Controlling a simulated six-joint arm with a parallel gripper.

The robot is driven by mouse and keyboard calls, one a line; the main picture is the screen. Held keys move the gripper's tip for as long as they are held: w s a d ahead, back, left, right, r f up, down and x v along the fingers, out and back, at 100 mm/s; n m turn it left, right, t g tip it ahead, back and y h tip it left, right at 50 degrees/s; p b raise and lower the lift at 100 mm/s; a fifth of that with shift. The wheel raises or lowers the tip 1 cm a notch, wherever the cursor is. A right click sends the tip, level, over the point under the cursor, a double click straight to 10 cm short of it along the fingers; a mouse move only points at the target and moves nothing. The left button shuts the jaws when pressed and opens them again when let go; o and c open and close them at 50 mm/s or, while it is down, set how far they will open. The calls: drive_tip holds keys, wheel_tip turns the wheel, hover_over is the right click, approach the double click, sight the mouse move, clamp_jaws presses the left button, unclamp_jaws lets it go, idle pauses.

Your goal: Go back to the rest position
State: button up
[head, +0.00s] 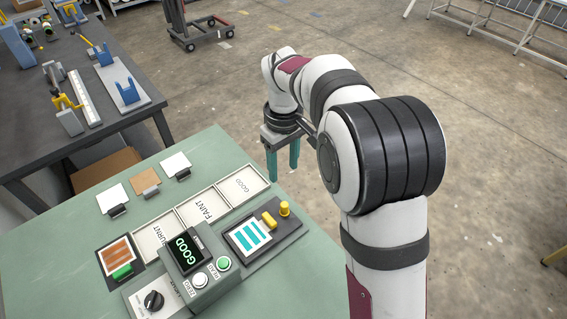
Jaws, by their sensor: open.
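My gripper (283,162) hangs pointing down over the far right edge of the green table (60,240). Its two teal fingers are apart with nothing between them. Below and left of it are trays labelled GOOD (243,184), FAINT (206,207) and BURNT (161,235), all with bare floors where visible. A device display (185,250) reads GOOD, with a green button (224,263) and a white button (200,280) in front. A dark plate (262,234) holds a white card with teal stripes (248,238) beside yellow knobs (284,208).
Two white cards (175,163) and a tan card (145,181) stand in clips behind the trays. An orange-striped card (119,252) lies left of the display, near a black dial (153,300). A dark workbench (85,130) stands at upper left. Open floor lies beyond my arm.

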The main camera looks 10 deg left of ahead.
drive_tip(key=s+d+r+m+y, duration=0.1)
drive_tip(key=s+d+r+m, duration=0.3)
drive_tip(key=s, duration=0.5)
drive_tip(key=s+d+r+m, duration=0.2)
drive_tip(key=s+d+m, duration=0.35)
drive_tip(key=s, duration=0.35)
drive_tip(key=s+d+f+m, duration=0.1)
drive_tip(key=s+m, duration=0.4)
drive_tip(key=s, duration=0.6)
drive_tip(key=shift+d+f+y, duration=0.35)
drive_tip(key=shift+f+y, duration=0.05)
drive_tip(key=shift+f, duration=0.5)
